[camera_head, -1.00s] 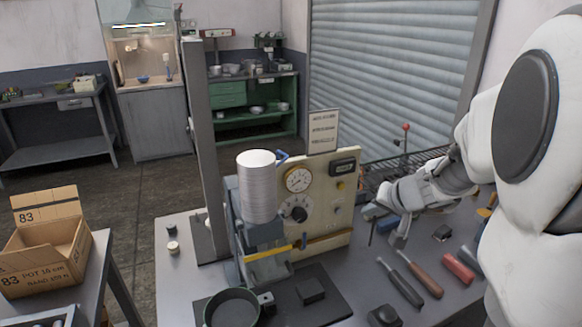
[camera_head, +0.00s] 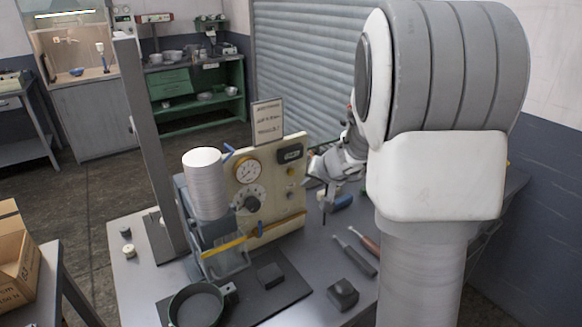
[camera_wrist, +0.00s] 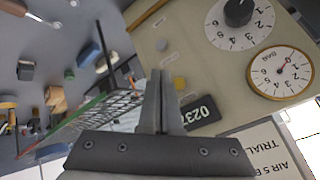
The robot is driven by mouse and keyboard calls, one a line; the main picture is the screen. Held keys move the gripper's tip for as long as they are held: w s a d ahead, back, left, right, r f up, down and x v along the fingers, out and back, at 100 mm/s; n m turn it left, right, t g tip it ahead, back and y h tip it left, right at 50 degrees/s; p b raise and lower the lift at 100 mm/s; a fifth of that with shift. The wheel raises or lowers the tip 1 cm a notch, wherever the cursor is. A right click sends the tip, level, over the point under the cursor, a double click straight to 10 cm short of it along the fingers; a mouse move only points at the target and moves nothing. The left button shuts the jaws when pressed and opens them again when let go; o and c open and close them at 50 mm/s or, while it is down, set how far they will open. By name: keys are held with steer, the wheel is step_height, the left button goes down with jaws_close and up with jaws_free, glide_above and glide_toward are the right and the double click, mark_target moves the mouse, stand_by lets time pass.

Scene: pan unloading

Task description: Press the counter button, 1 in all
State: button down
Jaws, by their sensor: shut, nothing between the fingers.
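The cream panel (camera_head: 272,208) stands on the bench and carries a black counter (camera_head: 291,154) at its upper right. A small yellow button (camera_head: 290,171) sits below the counter. In the wrist view the counter (camera_wrist: 200,113) seems to read 0237, and the yellow button (camera_wrist: 180,83) shows just right of my fingertips. My gripper (camera_wrist: 160,75) is shut and empty in front of the panel. Its tips look close to the button but beside it; I cannot tell the gap in depth. In the head view my gripper (camera_head: 313,167) is small, right of the panel's edge.
The panel also has a gauge (camera_head: 247,171) and a black dial (camera_head: 251,203). A stack of discs (camera_head: 205,184) and a pan (camera_head: 196,306) stand left of it. Screwdrivers (camera_head: 356,255) and a black block (camera_head: 342,293) lie on the bench at right. A sign (camera_head: 268,121) rises behind the panel.

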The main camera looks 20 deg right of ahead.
mark_target(291, 172)
steer(key=shift+w+a, duration=0.2)
steer(key=shift+w, duration=0.6)
steer(key=shift+w+a, duration=0.2)
steer(key=shift+w, duration=0.55)
stand_by(0.9)
steer(key=shift+w+a+b, duration=0.1)
steer(key=shift+w+b, duration=0.2)
steer(key=shift+w, duration=0.1)
steer(key=shift+w+a, duration=0.1)
steer(key=shift+w, duration=0.35)
stand_by(0.5)
stand_by(0.4)
steer(key=shift+s+d+b, duration=0.2)
steer(key=shift+s+b, duration=0.45)
steer(key=shift+s, duration=0.2)
